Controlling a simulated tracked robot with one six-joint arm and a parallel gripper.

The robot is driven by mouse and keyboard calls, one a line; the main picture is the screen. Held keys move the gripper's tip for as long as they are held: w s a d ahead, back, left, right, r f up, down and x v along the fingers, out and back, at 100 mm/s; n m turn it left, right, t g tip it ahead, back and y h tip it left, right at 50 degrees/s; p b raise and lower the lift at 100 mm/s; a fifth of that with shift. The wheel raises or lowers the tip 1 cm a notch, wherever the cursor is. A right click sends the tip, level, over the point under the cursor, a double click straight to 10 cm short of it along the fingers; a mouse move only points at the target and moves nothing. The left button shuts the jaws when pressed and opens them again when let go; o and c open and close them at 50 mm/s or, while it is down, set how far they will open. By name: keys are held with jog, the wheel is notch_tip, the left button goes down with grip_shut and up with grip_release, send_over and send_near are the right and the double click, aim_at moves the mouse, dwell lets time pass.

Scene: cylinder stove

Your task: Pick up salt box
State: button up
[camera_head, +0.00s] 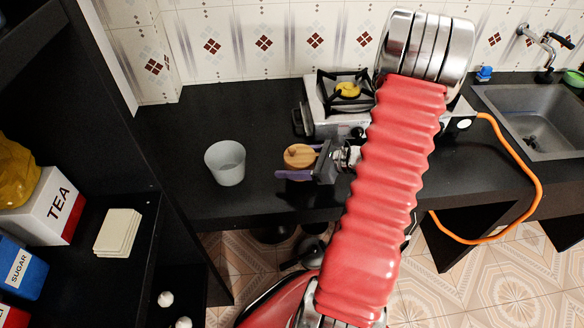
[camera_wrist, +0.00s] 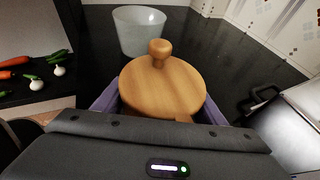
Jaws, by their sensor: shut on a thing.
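My gripper (camera_head: 297,165) is shut on a round wooden box (camera_head: 299,154) with a knobbed lid, likely the salt box; no label shows on it. In the wrist view the wooden lid (camera_wrist: 180,88) lies between the purple fingers (camera_wrist: 104,98), with its knob on the far side. The box's sides are mostly hidden below the lid. It is over the black counter near its front edge; whether it touches the counter, I cannot tell.
A translucent cup (camera_head: 226,163) stands left of my gripper. A stove (camera_head: 335,118) is behind and right, with an orange hose (camera_head: 535,185). A shelf at left holds a tea box (camera_head: 55,205) and a sugar box (camera_head: 20,268). The counter behind the cup is clear.

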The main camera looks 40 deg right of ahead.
jog(key=shift+r, duration=3.45)
